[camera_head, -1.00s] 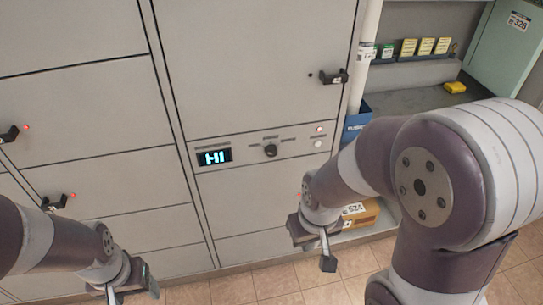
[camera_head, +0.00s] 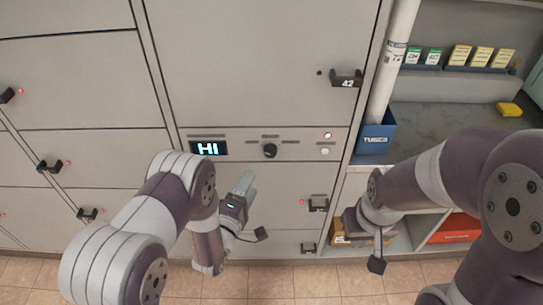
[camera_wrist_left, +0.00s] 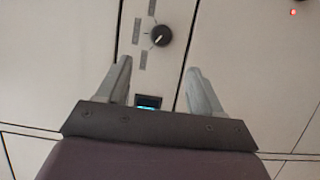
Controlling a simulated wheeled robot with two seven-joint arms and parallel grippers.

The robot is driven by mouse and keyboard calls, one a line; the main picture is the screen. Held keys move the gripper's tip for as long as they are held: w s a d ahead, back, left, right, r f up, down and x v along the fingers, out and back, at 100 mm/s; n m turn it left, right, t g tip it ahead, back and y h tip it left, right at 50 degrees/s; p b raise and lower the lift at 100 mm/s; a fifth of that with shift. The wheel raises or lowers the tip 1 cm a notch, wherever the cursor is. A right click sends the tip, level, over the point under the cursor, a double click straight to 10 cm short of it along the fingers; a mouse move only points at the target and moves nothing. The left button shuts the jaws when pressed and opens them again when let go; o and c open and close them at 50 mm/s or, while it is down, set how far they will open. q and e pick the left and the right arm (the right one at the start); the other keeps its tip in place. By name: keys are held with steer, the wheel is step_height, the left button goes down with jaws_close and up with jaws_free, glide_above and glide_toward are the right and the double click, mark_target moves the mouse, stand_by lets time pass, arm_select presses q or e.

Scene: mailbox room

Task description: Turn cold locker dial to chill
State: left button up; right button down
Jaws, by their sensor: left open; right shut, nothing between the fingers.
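The cold locker dial (camera_head: 269,150) is a small black knob on a grey control strip, with label marks around it. In the left wrist view the dial (camera_wrist_left: 161,36) shows a white pointer line and lies beyond the fingertips. My left gripper (camera_head: 250,208) is open and empty, below and a little left of the dial, apart from it. Its two fingers also show in the left wrist view (camera_wrist_left: 160,80). My right gripper (camera_head: 377,262) is shut and empty, low in front of the shelf at right.
Two small lights (camera_head: 326,142) sit right of the dial. Black locker handles stick out, including one marked 42 (camera_head: 346,79) and one below the strip (camera_head: 318,205). A white pipe (camera_head: 396,60) and blue bin (camera_head: 374,136) stand right of the lockers.

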mark_target(269, 155)
arm_select(q)
steer(key=x, duration=1.1)
steer(key=shift+w+d+p, duration=0.1)
steer(key=shift+p, duration=0.2)
steer(key=shift+w+d+f, duration=0.1)
steer(key=shift+w+d, duration=0.15)
steer(key=shift+w, duration=0.05)
steer(key=c, duration=1)
